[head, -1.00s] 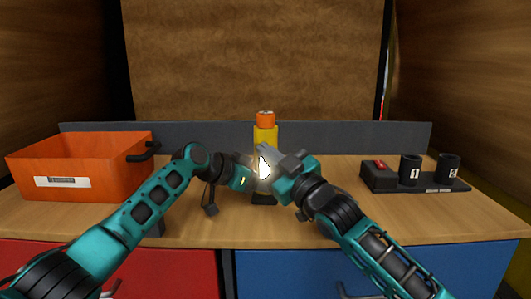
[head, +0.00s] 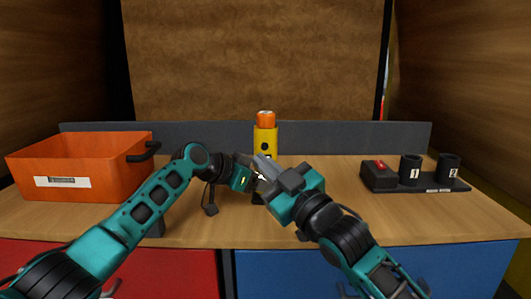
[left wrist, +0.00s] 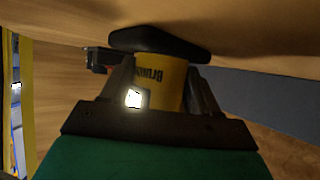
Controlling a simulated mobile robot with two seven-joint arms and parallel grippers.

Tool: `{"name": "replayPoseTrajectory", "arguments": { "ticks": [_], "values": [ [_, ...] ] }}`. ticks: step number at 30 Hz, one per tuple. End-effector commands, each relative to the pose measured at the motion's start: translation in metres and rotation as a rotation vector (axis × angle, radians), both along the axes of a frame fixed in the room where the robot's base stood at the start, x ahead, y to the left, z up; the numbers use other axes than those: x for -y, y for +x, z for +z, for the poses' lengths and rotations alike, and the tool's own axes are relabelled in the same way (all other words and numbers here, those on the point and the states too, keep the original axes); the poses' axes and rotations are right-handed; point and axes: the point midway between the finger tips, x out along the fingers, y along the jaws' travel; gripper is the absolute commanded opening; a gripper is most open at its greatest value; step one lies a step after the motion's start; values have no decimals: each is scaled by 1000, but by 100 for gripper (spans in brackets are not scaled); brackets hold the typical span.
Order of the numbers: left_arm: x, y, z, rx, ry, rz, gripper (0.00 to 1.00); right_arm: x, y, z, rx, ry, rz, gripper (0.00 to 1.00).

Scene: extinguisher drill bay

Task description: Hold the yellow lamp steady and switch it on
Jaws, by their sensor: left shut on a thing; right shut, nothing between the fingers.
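The yellow lamp (head: 266,134) stands upright on the bench, with an orange top and dark round spots on its body. My left gripper (head: 255,181) is shut on its lower body from the left. In the left wrist view the lamp (left wrist: 172,82) appears upside down between the fingers, with dark lettering and a black foot (left wrist: 160,41). A bright white patch (left wrist: 133,98) glows there beside a finger. My right gripper (head: 262,167) is shut and empty, in front of the lamp, hiding part of its lower body. Whether its tips touch the lamp I cannot tell.
An orange bin (head: 100,165) with a dark handle stands at the left. At the right, a dark tray (head: 440,186) carries a black box with a red switch (head: 380,174) and two numbered black cups (head: 410,168). A low grey board closes the back of the bench.

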Motion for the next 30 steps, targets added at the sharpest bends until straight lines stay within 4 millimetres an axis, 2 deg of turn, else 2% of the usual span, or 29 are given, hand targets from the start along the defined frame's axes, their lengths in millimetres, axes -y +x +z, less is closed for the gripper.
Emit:
{"name": "replayPoseTrajectory", "arguments": {
  "ticks": [1, 9, 10, 19, 30],
  "values": [
    [-1, -1, -8, -12, 11, -1, 34, 0, -3, 0, 0, 2, 0, 0],
    [-1, -1, -8, -12, 11, -1, 34, 0, -5, 0, 0, -1, -2, 0],
    [-1, -1, -8, -12, 11, -1, 62, 0, -4, 0, 0, -1, -2, 0],
    [0, -2, -8, -12, 11, -3, 90, 0, -4, 0, 1, 0, -1, 0],
    [-5, -5, -4, -9, 9, -4, 90, 0, -4, 0, 1, 0, -1, 0]
  ]
}}
